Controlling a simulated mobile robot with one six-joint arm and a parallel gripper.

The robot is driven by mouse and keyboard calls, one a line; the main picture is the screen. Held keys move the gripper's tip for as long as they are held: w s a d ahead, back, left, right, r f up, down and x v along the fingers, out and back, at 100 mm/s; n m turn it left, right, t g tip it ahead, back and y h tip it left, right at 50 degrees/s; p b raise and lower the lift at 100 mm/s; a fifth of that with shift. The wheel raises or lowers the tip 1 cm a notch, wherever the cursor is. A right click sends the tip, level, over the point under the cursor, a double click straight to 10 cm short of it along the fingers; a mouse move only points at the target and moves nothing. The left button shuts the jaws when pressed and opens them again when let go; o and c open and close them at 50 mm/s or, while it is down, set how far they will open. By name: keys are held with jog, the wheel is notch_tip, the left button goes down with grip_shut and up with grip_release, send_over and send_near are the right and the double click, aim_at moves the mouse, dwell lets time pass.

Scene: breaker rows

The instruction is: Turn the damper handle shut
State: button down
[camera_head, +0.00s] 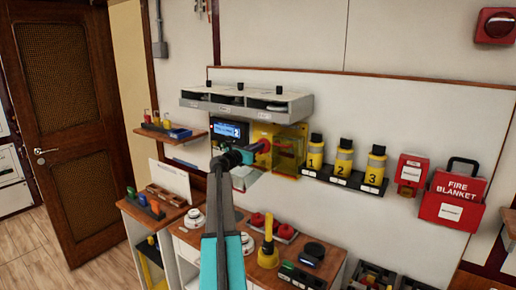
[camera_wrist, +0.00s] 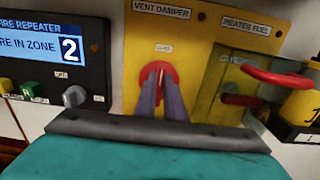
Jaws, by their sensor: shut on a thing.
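The red damper handle (camera_wrist: 158,67) sits on a yellow panel (camera_wrist: 140,38) labelled VENT DAMPER in the wrist view. My gripper (camera_wrist: 160,88) is shut on the handle, with a finger on each side of its narrow grip. The fingers hide part of the handle, and I cannot tell its exact setting. In the head view the red handle (camera_head: 265,145) shows at the tip of my gripper (camera_head: 254,152), in front of the wall panel. My arm hides part of the area below.
A red HEATER FUEL handle (camera_wrist: 276,77) sticks out close on the right. The fire repeater (camera_wrist: 50,55) with a small knob (camera_wrist: 75,96) is on the left. A grey shelf unit (camera_head: 246,103) hangs above. Numbered yellow bottles (camera_head: 343,163) stand to the right.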

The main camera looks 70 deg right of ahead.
jog(key=shift+f+m+b, duration=0.25)
jog(key=shift+m+b, duration=0.05)
jog(key=shift+b, duration=0.15)
jog(key=shift+s+a, duration=0.1)
jog(key=m+b, duration=0.1)
jog(key=b, duration=0.2)
jog(key=shift+f+m, duration=0.2)
jog(key=shift+m, duration=0.2)
jog(key=m+b, duration=0.1)
jog(key=b, duration=0.1)
jog(key=m+b, duration=0.2)
jog(key=shift+s+f+m+b, duration=0.1)
jog(key=shift+s+m+b, duration=0.1)
jog(key=shift+m+b, duration=0.1)
jog(key=m+b, duration=0.2)
jog(key=b, duration=0.1)
jog(key=shift+s+a+m, duration=0.1)
jog(key=shift+s+m, duration=0.05)
jog(key=shift+m, duration=0.25)
jog(key=c, duration=1.8)
grip_release()
jog(key=shift+a+r, duration=0.1)
jog(key=shift+r, duration=0.15)
jog(key=shift+c, duration=0.2)
